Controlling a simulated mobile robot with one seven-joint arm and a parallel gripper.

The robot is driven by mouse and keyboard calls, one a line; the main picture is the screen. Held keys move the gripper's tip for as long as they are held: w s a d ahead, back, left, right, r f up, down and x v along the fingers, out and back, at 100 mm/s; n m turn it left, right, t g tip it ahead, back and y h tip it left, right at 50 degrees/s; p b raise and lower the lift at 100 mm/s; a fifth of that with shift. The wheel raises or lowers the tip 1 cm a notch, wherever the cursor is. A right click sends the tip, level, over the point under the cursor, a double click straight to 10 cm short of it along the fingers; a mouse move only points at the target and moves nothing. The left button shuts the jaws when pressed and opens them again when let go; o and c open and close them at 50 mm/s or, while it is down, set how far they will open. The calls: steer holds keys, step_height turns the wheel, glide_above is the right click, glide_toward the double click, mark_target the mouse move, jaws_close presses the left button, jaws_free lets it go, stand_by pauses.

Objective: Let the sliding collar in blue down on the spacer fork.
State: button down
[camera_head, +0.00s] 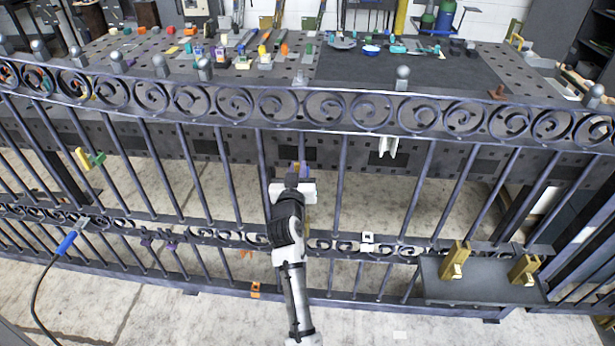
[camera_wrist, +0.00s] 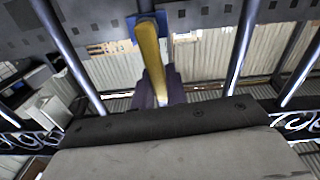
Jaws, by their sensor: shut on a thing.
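My gripper (camera_head: 298,178) is at the middle of the gate, in front of an upright bar. In the wrist view, a blue block (camera_wrist: 134,32), which I take for the sliding collar, shows on the middle bar behind a yellow piece (camera_wrist: 151,62). Purple parts (camera_wrist: 172,85) flank the yellow piece's lower end. In the head view a small purple-blue patch (camera_head: 304,168) shows just above my gripper. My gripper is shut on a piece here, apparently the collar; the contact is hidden. I cannot pick out the spacer fork for certain.
A white clip (camera_head: 387,147) hangs under the top rail; another white piece (camera_head: 367,238) sits on the lower rail. A yellow-green piece (camera_head: 90,158) is on a left bar. Two gold brackets (camera_head: 455,260) stand on a grey shelf (camera_head: 480,290). A tool table (camera_head: 420,78) stands behind.

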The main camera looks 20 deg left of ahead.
steer(key=shift+r, duration=0.15)
stand_by(0.3)
steer(key=c, duration=1.4)
jaws_free()
steer(key=shift+a, duration=0.1)
steer(key=shift+s+f, duration=0.2)
steer(key=b+v, duration=0.3)
steer(key=v, duration=1)
steer(key=shift+s+r+b, duration=0.15)
steer(key=shift+b, duration=0.25)
